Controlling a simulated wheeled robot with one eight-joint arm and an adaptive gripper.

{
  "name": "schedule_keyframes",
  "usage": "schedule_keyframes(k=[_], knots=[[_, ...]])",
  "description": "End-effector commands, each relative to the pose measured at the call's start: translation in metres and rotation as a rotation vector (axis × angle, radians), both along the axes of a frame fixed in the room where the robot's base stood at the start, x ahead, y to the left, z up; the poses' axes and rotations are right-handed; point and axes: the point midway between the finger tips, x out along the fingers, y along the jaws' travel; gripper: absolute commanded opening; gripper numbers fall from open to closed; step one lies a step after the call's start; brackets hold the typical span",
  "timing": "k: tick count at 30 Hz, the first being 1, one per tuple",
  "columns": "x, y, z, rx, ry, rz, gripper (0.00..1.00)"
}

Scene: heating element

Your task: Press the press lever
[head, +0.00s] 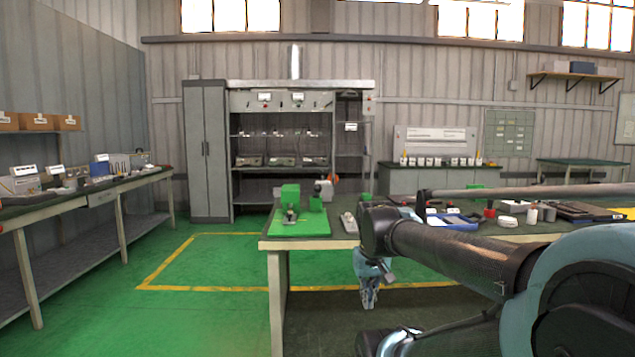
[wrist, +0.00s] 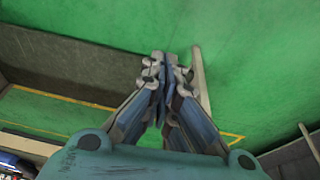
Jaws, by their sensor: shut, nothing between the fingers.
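A small green fixture (head: 290,196) stands on a green base plate (head: 300,225) at the left end of the workbench in the head view. Beside it is a small dark and green upright part (head: 317,195); at this size I cannot tell which part is the press lever. My gripper (head: 369,300) hangs pointing down in front of the bench, lower than its top and right of the fixture. It is shut and empty. The wrist view shows its closed fingers (wrist: 168,62) over green floor; the fixture is not in that view.
The workbench (head: 262,244) has a front edge and a left leg close to my gripper. A grey block (head: 349,222), a blue tray (head: 452,222) and several small items lie along its top. Green floor (head: 200,310) is open to the left.

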Motion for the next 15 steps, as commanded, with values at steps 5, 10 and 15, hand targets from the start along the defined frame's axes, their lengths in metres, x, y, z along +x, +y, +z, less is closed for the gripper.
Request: schedule_keyframes(k=[5,10,15], knots=[[0.055,0.003,0.058,-0.012,-0.066,-0.011,0.00],[0.107,0.009,0.109,-0.019,-0.132,-0.020,0.00],[0.160,0.018,0.158,-0.023,-0.197,-0.027,0.00]])
